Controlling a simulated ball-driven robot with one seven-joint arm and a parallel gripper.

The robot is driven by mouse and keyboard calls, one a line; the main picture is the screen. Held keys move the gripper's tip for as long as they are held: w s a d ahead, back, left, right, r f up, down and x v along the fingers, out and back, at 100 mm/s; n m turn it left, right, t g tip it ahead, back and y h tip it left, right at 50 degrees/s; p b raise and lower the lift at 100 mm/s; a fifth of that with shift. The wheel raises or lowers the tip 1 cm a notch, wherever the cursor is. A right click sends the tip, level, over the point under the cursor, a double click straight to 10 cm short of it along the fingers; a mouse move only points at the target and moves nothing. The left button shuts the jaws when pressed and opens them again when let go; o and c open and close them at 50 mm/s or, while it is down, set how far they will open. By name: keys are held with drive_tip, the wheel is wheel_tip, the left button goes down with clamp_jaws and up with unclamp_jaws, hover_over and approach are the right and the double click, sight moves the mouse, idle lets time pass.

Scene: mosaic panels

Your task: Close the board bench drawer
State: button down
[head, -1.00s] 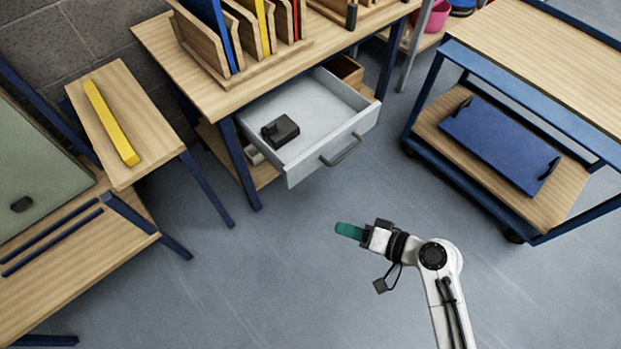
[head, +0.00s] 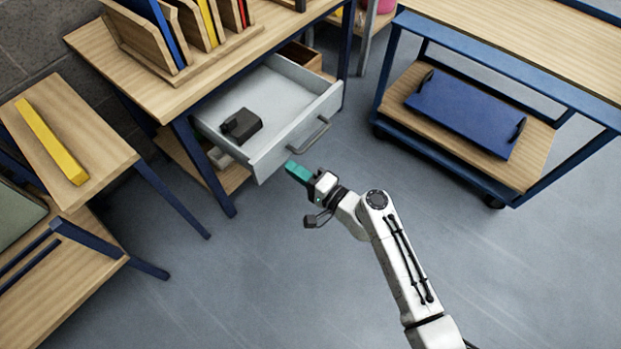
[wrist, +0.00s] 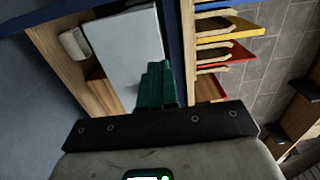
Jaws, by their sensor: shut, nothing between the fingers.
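The board bench (head: 216,90) has a wooden top and dark blue legs. A black block-like object (head: 241,125) lies inside the drawer. My gripper (head: 292,166), with green fingers, is shut and empty just in front of the drawer front, below and left of the handle. I cannot tell whether it touches the front. In the wrist view the green fingers (wrist: 156,86) are together, with the pale drawer (wrist: 122,50) beyond them.
A blue-framed trolley (head: 385,100) with a blue panel (head: 466,112) on its lower shelf stands at the right. A small wooden table (head: 95,135) with a yellow bar (head: 50,142) stands at the left. The floor (head: 240,270) in front is clear.

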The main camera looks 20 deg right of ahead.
sight(269, 152)
drive_tip(key=x, duration=0.6)
idle(0.3)
